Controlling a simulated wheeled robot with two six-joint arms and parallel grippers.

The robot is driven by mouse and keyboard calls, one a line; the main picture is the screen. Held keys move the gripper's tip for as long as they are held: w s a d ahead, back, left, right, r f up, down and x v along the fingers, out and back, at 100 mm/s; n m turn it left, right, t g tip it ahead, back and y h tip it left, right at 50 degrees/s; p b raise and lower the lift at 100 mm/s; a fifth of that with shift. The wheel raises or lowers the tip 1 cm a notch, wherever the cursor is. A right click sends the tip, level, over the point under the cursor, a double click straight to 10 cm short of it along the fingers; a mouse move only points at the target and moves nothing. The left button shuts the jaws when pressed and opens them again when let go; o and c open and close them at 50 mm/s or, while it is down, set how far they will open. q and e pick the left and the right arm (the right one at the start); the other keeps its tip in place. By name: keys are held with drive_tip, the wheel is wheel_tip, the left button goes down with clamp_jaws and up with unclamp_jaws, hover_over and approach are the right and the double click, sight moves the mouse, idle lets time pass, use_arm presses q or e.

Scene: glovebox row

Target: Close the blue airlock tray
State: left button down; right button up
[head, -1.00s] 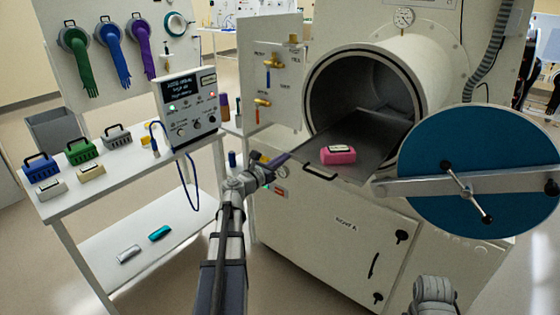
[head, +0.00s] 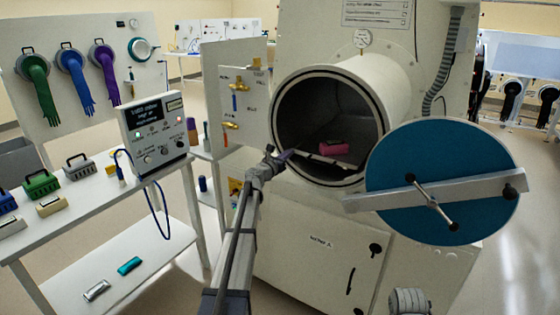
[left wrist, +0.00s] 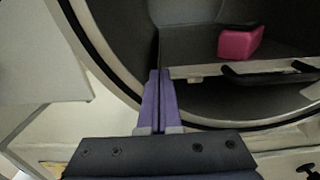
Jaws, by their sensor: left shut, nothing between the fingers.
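The airlock tray (head: 318,158) is inside the round airlock chamber (head: 287,110), its front edge a little behind the rim. A pink block (head: 333,147) sits on it. In the left wrist view the tray's pale front edge (left wrist: 205,70) and black handle (left wrist: 262,75) show, with the pink block (left wrist: 240,43) behind. The round blue door (head: 400,160) stands open to the right. My left gripper (head: 284,155) is shut and empty at the chamber mouth. Its purple fingers (left wrist: 158,75) are at the tray's left front corner; I cannot tell whether they touch.
A white bench (head: 100,206) with a control box (head: 155,130) and several small cases stands at the left. A valve panel (head: 240,105) is just left of the chamber. A cabinet door (head: 325,258) is below. Floor shows between bench and airlock.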

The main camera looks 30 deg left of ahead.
use_arm(q)
drive_tip(key=shift+w+d, duration=0.1)
drive_tip(key=shift+w, duration=1.35)
drive_tip(key=shift+s, duration=0.15)
drive_tip(key=s+a, duration=0.1)
drive_tip(key=s, duration=1.2)
drive_tip(key=shift+s, duration=0.35)
use_arm(e)
drive_tip(key=shift+s+a, duration=0.3)
drive_tip(key=shift+a, duration=0.25)
